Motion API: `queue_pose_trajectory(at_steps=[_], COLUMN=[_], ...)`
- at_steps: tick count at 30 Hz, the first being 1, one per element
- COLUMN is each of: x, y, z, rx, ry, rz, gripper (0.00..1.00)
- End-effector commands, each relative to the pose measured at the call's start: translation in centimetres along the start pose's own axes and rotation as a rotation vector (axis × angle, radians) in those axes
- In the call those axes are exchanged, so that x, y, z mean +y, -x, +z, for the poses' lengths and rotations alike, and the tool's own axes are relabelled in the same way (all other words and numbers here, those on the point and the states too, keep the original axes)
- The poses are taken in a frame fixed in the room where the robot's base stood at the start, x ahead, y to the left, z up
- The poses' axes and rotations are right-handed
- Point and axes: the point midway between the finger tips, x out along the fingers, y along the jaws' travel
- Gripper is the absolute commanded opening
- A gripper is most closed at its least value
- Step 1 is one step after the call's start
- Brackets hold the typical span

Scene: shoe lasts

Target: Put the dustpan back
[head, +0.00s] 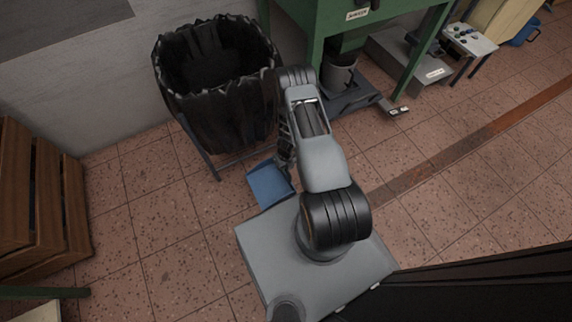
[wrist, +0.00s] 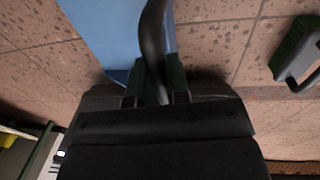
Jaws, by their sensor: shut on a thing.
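The blue dustpan (head: 268,187) is in the head view beside the bin's foot, left of my arm, low over or on the tiled floor; I cannot tell whether it touches. In the wrist view its blue pan (wrist: 108,32) fills the upper left. Its dark curved handle (wrist: 152,45) runs down between the fingers of my gripper (wrist: 154,90). My gripper is shut on this handle. In the head view the arm hides most of the gripper and the handle.
A bin with a black bag (head: 195,105) stands behind the dustpan. A green machine frame (head: 312,45) is at the back. A wooden crate (head: 40,200) stands at the left. A green brush with a grey handle (wrist: 297,55) shows in the wrist view. Floor at front left is clear.

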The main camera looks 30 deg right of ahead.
Motion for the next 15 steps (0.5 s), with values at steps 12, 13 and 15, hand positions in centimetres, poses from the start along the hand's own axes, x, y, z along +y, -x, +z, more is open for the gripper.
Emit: queue_pose_trajectory(at_steps=[12, 13, 15], x=[-0.9, -1.0, -1.2], y=[-2.1, -2.4, -3.5], z=[0.6, 0.6, 0.7], rx=[0.001, 0.001, 0.002], ry=[0.008, 0.009, 0.008], rz=[0.0, 0.0, 0.001], gripper=[0.0, 0.0, 0.0])
